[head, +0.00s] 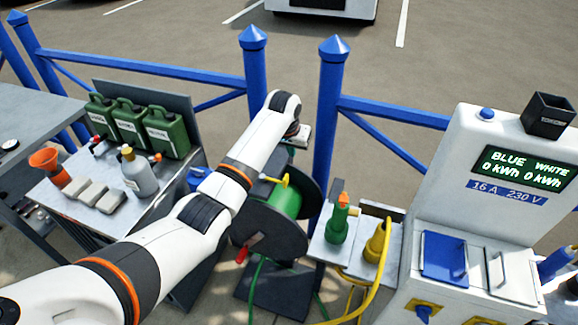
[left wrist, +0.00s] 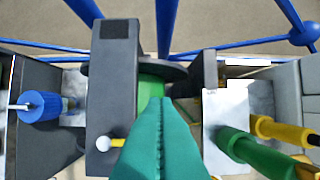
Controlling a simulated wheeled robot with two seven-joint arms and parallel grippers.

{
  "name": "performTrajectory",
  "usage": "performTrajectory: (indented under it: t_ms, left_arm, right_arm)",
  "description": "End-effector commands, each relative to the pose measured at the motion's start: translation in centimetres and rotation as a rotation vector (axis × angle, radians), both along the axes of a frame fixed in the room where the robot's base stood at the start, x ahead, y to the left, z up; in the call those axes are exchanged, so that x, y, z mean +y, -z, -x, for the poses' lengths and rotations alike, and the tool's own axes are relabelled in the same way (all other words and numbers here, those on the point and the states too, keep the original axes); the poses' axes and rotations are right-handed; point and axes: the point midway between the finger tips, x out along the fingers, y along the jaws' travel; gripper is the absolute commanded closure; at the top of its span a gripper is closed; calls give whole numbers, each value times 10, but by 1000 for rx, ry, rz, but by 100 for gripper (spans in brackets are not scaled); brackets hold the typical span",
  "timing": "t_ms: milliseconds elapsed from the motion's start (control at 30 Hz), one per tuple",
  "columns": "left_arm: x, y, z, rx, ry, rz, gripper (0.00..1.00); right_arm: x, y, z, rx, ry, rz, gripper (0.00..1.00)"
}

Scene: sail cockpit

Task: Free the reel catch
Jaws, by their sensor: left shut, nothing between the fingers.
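The cable reel has dark round flanges (head: 272,232) and a green drum (head: 286,198). A yellow lever (head: 284,181) sticks out near its top, and a red grip (head: 243,253) shows low on its near face. I cannot tell which of these is the catch. In the left wrist view the green drum (left wrist: 149,87) lies beyond my fingers, and a yellow lever with a pale knob (left wrist: 105,143) is left of them. My left gripper (left wrist: 165,104) has teal fingers pressed together, empty; in the head view my wrist mostly hides them. My right gripper is not in view.
Right of the reel, a green connector (head: 338,218) and a yellow connector (head: 376,243) stand on a metal shelf. A white charging post (head: 455,180) is farther right. Green cans (head: 130,124) and a grey bottle (head: 138,172) stand left. A blue railing (head: 328,110) runs behind.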

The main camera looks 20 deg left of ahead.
Motion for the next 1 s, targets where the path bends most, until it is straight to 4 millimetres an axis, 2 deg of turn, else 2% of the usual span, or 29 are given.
performTrajectory:
  t_ms: [200, 433, 500, 733, 1000]
  left_arm:
    - [-1, 33, -11, 3, 1, 0, 100]
    - [-1, 54, -19, 1, 1, -1, 100]
    - [0, 51, -13, 0, 2, -2, 100]
    - [0, 50, 8, 0, 2, -2, 100]
    - [1, 53, 21, -1, 1, 0, 100]
  right_arm:
    - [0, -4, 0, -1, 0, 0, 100]
    - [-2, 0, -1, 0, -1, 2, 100]
    - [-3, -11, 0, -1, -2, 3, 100]
    - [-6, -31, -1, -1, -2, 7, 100]
    - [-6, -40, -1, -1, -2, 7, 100]
